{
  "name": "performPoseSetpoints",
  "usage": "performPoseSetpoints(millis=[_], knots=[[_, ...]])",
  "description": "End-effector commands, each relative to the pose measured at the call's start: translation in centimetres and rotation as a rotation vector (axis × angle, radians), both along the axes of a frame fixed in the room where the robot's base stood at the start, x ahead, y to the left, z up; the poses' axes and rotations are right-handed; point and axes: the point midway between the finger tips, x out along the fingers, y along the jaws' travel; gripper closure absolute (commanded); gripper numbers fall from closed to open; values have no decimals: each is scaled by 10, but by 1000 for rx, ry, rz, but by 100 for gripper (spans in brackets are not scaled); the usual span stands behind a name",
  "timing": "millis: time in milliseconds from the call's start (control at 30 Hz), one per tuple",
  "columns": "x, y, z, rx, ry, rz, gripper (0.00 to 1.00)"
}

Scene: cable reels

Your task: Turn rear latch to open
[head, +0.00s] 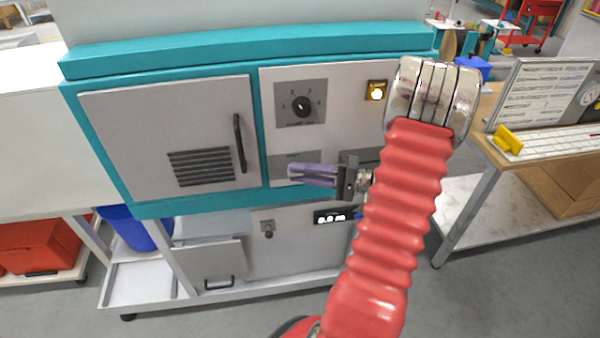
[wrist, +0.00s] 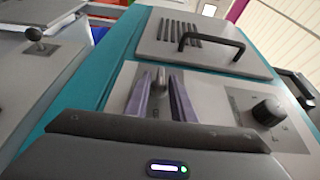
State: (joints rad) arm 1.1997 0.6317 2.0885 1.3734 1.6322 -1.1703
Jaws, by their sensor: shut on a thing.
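My gripper (head: 292,172) reaches from the right to the front of the teal and grey cabinet, its purple fingers level with a small grey plate (head: 283,180) below the dial. In the wrist view the two fingers of my gripper (wrist: 158,90) lie on either side of a small metal latch (wrist: 160,74), and they are shut on it. The latch stands roughly in line with the fingers. In the head view the fingers hide the latch. Its plate's label is too small to read.
A door with a black handle (head: 240,143) is to the left. A lower panel has a small lever (head: 267,229). A wooden bench (head: 480,130) stands at right.

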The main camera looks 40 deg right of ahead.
Motion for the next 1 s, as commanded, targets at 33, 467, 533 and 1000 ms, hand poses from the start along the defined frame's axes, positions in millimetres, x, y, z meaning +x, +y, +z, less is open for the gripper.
performPoseSetpoints(millis=[33,467,533,1000], knots=[[0,1,-3,11,-2,1,100],[0,1,-4,37,-18,1,100],[0,1,-4,37,-16,1,100],[-2,-1,-2,36,-21,1,72]])
